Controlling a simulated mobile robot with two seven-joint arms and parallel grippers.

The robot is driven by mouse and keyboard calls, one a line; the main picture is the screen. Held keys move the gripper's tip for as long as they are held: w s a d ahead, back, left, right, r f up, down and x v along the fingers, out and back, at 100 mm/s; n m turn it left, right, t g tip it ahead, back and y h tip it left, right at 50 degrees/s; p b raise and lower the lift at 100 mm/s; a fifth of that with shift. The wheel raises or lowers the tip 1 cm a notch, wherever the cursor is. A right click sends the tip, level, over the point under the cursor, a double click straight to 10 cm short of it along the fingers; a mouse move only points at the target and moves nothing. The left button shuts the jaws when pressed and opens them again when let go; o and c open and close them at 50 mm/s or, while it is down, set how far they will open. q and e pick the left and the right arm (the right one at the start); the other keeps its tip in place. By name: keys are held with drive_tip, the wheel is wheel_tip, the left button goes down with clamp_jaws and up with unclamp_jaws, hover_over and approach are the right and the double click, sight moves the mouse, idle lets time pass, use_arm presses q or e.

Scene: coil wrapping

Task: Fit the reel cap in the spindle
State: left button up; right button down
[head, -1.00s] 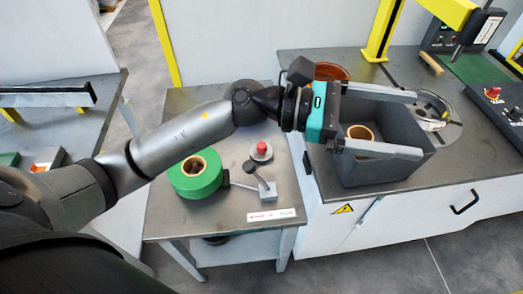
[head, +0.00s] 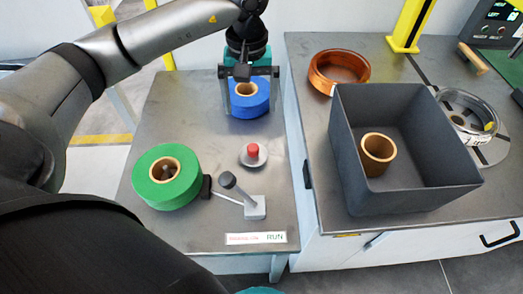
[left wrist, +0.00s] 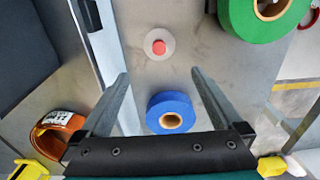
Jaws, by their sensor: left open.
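The reel cap, seemingly the grey disc with a red knob (head: 253,152), sits flat on the small metal table (head: 200,100). It also shows in the left wrist view (left wrist: 158,46). A green roll (head: 167,178) lies at the table's left, with a dark part inside its core that may be the spindle. My left gripper (head: 250,104) is open, pointing down at the far end of the table. Its fingers stand either side of a blue roll (head: 252,98), which shows between them in the left wrist view (left wrist: 170,113). I cannot tell whether they touch it.
On the right bench are a deep grey bin (head: 420,190) holding a brown ring (head: 377,150), a copper coil (head: 340,72) and a silver coil (head: 468,115).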

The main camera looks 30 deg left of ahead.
use_arm(q)
drive_tip(key=f, duration=0.1)
drive_tip(key=b, duration=0.2)
hover_over(253, 147)
wheel_tip(253, 147, down, 5)
drive_tip(key=shift+w+f, duration=0.1)
wheel_tip(253, 147, down, 4)
drive_tip(key=shift+f, duration=0.75)
wheel_tip(253, 147, down, 4)
drive_tip(key=shift+f+b, duration=0.25)
drive_tip(key=shift+b, duration=0.55)
drive_tip(key=shift+c, duration=0.2)
drive_tip(key=c, duration=1.1)
use_arm(e)
drive_tip(key=d+f, duration=0.1)
drive_tip(key=f, duration=0.1)
drive_tip(key=w+d+f, duration=0.1)
drive_tip(key=f, duration=0.1)
drive_tip(key=shift+d, duration=0.15)
